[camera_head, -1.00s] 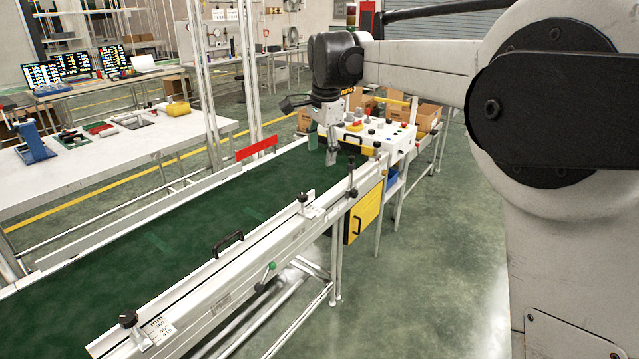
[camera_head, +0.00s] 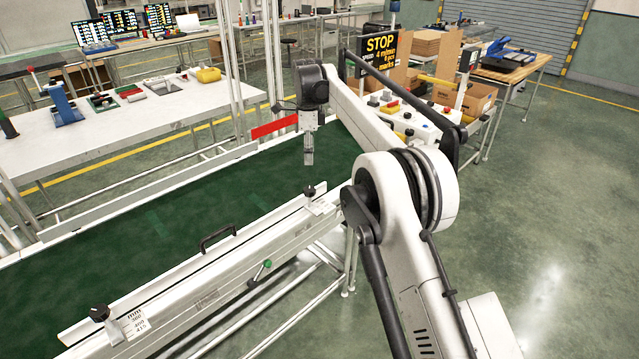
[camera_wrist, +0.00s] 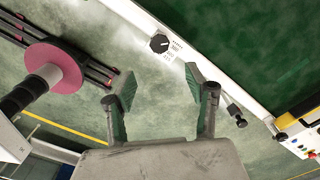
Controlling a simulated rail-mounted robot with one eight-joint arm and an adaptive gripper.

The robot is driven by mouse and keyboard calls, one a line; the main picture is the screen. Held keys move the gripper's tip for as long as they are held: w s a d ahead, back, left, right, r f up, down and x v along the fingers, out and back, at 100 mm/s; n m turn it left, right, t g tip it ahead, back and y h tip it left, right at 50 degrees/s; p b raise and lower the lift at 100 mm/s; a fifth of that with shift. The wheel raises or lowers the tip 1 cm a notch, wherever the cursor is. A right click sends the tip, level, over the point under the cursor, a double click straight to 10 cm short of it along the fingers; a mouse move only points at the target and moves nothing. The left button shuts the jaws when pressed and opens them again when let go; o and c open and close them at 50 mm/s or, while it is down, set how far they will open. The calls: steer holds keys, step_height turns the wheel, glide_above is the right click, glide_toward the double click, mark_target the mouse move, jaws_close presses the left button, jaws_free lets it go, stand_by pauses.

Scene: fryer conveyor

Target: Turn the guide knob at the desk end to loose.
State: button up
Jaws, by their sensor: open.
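A black guide knob (camera_head: 310,190) stands on the near white guide rail, beside a small white scale plate. Another black knob (camera_head: 99,312) stands beside a scale plate near the lower left end of the rail. I cannot tell which knob the task means. My gripper (camera_head: 308,160) points down, apart from and above the nearer-to-centre knob. In the wrist view my gripper (camera_wrist: 160,76) has two spread fingers with nothing between them. A black knob (camera_wrist: 159,43) with a pale pointer line and scale marks lies beyond the fingertips. Another dark knob (camera_wrist: 236,115) is at right.
The green belt (camera_head: 130,225) runs beside the rail, which carries a black handle (camera_head: 218,238) and a green-tipped lever (camera_head: 262,268). A white control box (camera_head: 405,115) is behind my arm. A red bar (camera_head: 274,128) lies behind my gripper. A white table (camera_head: 130,130) stands beyond.

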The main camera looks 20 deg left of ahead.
mark_target(310, 189)
step_height(310, 189, down, 14)
steer(key=shift+r, duration=0.1)
stand_by(0.5)
steer(key=c, duration=1.1)
steer(key=shift+c, duration=0.2)
